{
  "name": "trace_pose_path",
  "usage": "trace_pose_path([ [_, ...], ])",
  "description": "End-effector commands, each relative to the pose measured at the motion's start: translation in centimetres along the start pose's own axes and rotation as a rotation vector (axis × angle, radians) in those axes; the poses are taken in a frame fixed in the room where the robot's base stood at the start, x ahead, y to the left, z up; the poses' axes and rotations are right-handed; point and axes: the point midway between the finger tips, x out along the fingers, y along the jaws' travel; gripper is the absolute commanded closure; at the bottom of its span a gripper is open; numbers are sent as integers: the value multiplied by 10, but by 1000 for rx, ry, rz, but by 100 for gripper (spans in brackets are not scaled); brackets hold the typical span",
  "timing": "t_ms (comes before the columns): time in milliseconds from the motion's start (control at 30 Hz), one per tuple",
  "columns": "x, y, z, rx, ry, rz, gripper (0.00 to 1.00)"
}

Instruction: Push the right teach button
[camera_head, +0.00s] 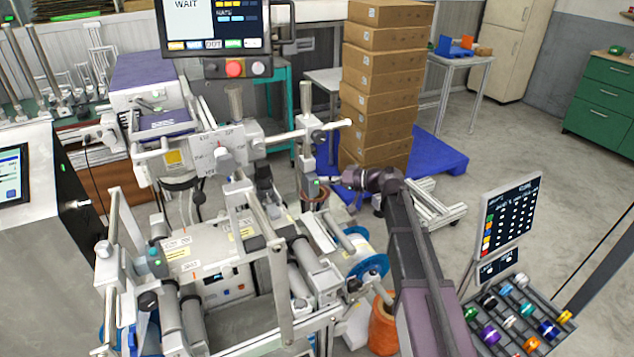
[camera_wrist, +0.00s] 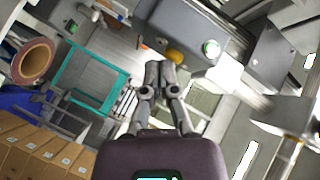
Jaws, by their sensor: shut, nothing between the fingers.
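My gripper (camera_head: 337,181) reaches left from my arm toward an upright grey unit of the machine in the head view. In the wrist view its two fingers (camera_wrist: 160,66) are shut with nothing between them. A small green button (camera_head: 315,182) shows on the upright unit in the head view, just left of my gripper. No label is readable, so I cannot confirm which is the right teach button.
An orange-yellow knob (camera_wrist: 175,57) is close beside the fingertips. A copper-coloured roll (camera_wrist: 36,60) lies at the wrist view's left. Stacked cartons (camera_head: 385,80) stand on a blue pallet (camera_head: 440,152) behind my arm. A tilted rack of coloured spools (camera_head: 515,315) stands at right.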

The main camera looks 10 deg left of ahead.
Motion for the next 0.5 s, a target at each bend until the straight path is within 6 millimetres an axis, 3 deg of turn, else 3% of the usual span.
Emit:
trace_pose_path([
  [500,-10,8,-8,0,0,0,100],
])
